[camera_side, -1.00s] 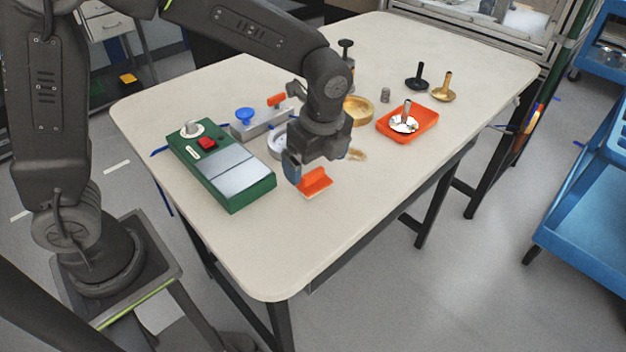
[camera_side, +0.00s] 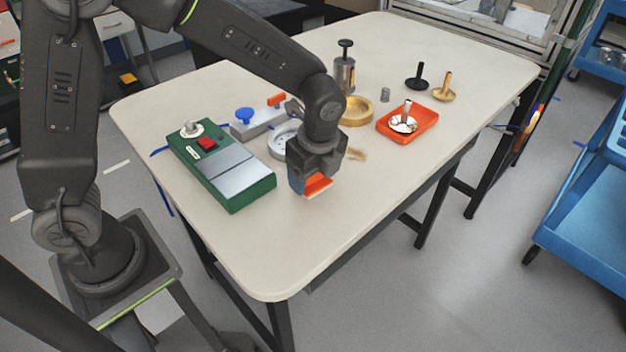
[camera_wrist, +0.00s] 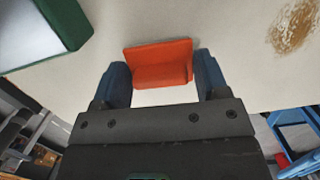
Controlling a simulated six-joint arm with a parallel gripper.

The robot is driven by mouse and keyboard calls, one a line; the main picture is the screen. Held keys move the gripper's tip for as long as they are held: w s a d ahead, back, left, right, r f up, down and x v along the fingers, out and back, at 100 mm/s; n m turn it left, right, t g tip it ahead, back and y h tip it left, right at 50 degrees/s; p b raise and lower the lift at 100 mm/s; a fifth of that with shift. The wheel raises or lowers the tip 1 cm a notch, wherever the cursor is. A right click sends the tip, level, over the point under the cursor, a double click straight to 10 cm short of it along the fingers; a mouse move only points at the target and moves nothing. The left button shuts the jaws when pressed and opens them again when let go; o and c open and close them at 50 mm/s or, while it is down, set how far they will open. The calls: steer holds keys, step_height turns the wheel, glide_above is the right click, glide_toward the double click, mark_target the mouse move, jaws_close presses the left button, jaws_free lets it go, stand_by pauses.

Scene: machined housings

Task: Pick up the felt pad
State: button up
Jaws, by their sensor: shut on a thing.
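The felt pad (camera_side: 319,184) is an orange piece near the middle of the table, seen below my gripper in the side view. It also shows in the wrist view (camera_wrist: 158,64) as an orange block with an upright part. My gripper (camera_side: 311,182) points down over it and is shut on it, with a blue finger on each side in the wrist view (camera_wrist: 162,84). The gripper hides part of the pad in the side view. I cannot tell whether the pad touches the table.
A green box (camera_side: 258,187) with a red button stands close left of my gripper. A round grey dish (camera_side: 279,146) and a brass ring (camera_side: 357,110) lie behind. An orange tray (camera_side: 424,120) holds a metal part at the right. The front of the table (camera_side: 272,258) is clear.

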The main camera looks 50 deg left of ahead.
steer(key=shift+c, duration=1.2)
steer(key=shift+r, duration=0.1)
steer(key=shift+r, duration=0.6)
step_height(320, 180, up, 3)
steer(key=shift+r, duration=0.1)
steer(key=s+a+r, duration=0.2)
steer(key=a+r, duration=0.4)
steer(key=a, duration=0.5)
steer(key=shift+s+a+r, duration=0.2)
steer(key=shift+s, duration=0.05)
